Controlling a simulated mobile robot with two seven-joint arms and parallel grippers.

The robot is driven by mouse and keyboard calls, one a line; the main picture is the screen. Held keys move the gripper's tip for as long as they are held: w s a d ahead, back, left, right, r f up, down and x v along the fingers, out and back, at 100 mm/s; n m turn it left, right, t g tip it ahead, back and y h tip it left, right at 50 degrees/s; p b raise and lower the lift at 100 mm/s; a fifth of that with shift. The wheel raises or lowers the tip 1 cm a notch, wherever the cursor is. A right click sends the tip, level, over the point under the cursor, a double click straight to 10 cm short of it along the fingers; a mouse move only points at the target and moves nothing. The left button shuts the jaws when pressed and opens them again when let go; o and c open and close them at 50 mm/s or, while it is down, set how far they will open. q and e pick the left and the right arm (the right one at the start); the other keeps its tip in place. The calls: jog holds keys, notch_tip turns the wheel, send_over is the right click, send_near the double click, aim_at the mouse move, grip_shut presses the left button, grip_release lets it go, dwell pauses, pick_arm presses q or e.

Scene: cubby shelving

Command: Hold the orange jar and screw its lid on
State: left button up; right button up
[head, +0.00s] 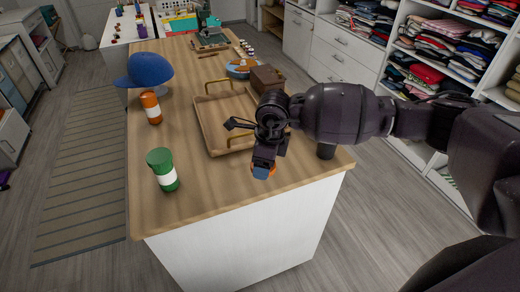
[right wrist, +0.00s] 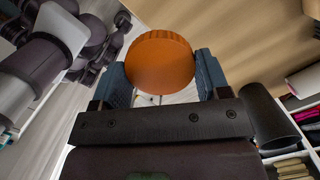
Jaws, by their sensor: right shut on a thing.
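The orange jar (head: 151,107), with a white label, stands upright on the wooden counter at the left, near the blue cap. I cannot tell whether its top is open. My right gripper (head: 263,168) is above the near right part of the counter, well apart from the jar. It is shut on a round orange lid with a ribbed edge, which fills the space between the fingers in the right wrist view (right wrist: 160,62). In the head view only a bit of orange shows around the fingertips. My left gripper is not in view.
A green jar (head: 163,171) with a white label stands at the near left. A wooden tray (head: 225,119) with brass handles lies mid-counter, partly behind my right arm.

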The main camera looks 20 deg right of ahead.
jog(key=shift+s+d+f+n, duration=0.15)
jog(key=shift+s+f+n, duration=0.2)
jog(key=shift+n, duration=0.55)
jog(key=s+d+f+n+g, duration=0.1)
jog(key=s+f+n, duration=0.3)
jog(key=n, duration=0.7)
jog(key=s+f+n+g+h, duration=0.1)
jog(key=s+f+n, duration=0.3)
jog(key=n, duration=0.7)
jog(key=shift+d+f+n, duration=0.3)
jog(key=shift+d+f, duration=0.1)
jog(key=shift+f, duration=0.3)
